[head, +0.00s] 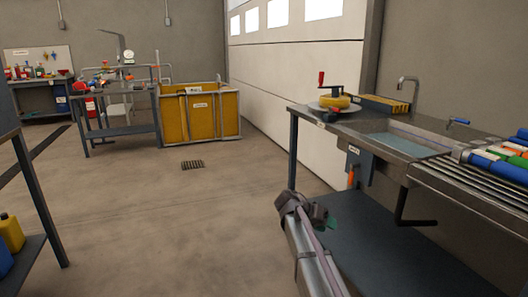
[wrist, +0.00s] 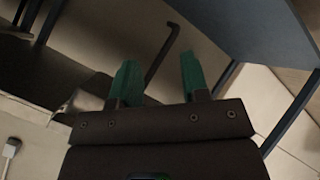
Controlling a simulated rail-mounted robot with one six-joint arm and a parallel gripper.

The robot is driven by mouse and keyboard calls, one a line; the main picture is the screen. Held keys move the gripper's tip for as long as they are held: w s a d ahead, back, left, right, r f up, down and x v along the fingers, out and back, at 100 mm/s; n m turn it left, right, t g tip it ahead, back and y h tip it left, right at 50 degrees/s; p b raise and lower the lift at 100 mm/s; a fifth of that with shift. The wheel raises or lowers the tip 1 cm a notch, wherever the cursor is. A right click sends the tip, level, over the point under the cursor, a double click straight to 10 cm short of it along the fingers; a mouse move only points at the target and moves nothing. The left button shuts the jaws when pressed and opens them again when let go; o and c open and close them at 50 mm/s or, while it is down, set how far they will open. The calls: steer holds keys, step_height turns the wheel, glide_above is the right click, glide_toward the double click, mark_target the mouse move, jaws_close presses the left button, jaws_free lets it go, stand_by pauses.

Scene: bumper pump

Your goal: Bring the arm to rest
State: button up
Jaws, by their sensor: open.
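My gripper (wrist: 158,65) shows in the wrist view with its two green fingers apart and nothing between them. In the head view part of my arm (head: 318,262) rises from the bottom edge, in front of the workbench. Green of the gripper (head: 329,222) shows at its upper end, beside the bench's lower shelf. A black bent bar (head: 402,200) hangs under the bench's front edge; a similar black bar (wrist: 165,52) shows beyond the fingers in the wrist view. The gripper appears apart from it.
The workbench (head: 340,122) carries a sink (head: 400,142), a yellow reel with a red handle (head: 335,100) and several coloured bottles (head: 497,163). A yellow-panelled pen (head: 200,115) stands farther back. Open floor (head: 170,220) lies left of the bench; a shelf (head: 25,262) edges the far left.

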steer(key=s+a+f+n+y, duration=0.2)
steer(key=s+a+y, duration=0.15)
steer(key=s, duration=0.65)
steer(key=s+a+f+n+g+y, duration=0.15)
steer(key=s+y, duration=0.25)
steer(key=s, duration=0.6)
steer(key=s+a+f+n+y, duration=0.3)
steer(key=s, duration=0.8)
step_height(320, 180, up, 38)
steer(key=w+p, duration=0.1)
steer(key=p, duration=3.7)
steer(key=shift+w+d, duration=0.15)
